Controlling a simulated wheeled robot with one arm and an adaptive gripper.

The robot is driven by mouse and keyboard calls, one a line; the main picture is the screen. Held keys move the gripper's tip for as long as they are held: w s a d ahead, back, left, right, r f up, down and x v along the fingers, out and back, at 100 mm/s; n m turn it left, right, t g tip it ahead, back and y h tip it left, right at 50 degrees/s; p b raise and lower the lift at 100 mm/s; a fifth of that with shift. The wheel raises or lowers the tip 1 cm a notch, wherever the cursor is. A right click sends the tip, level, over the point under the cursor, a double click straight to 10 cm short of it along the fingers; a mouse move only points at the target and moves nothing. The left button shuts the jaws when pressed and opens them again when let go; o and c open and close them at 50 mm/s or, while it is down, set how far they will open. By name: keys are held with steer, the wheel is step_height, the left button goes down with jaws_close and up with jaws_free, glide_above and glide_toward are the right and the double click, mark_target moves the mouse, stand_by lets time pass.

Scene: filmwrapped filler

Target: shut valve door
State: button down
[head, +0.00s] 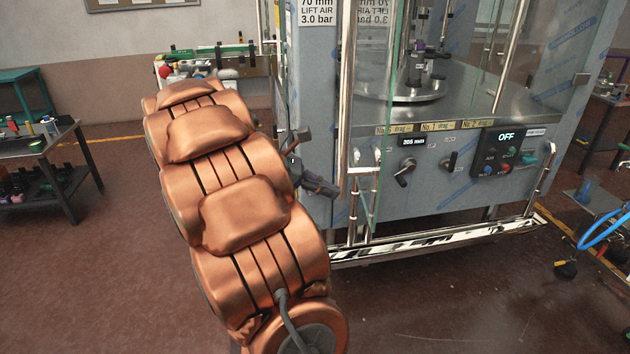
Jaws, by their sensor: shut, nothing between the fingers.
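The filler machine has a glass door (384,80) with a chrome post along its left edge, standing at an angle out from the front of the cabinet. Its glass edge runs down to about the chrome rail at the base. My gripper (328,190) is shut and empty, just left of the door's chrome post. I cannot tell whether it touches the post. Part of my gripper is hidden behind my copper-coloured arm.
The machine's front panel (480,195) has a black lever (404,173), a second lever, a display and an "OFF" control box (501,150). A chrome rail (440,240) runs along the base. A bench (50,150) stands left, and blue hoses (603,232) hang right. The foreground floor is clear.

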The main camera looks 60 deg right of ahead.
mark_target(373, 201)
steer(key=x, duration=0.2)
steer(key=p+x, duration=0.1)
steer(key=x, duration=0.1)
steer(key=r+x, duration=0.1)
steer(key=x, duration=0.1)
steer(key=shift+s+d+r, duration=0.1)
steer(key=shift+s+d, duration=0.1)
steer(key=shift+s, duration=0.2)
steer(key=shift+s+d, duration=0.4)
steer(key=shift+s, duration=0.15)
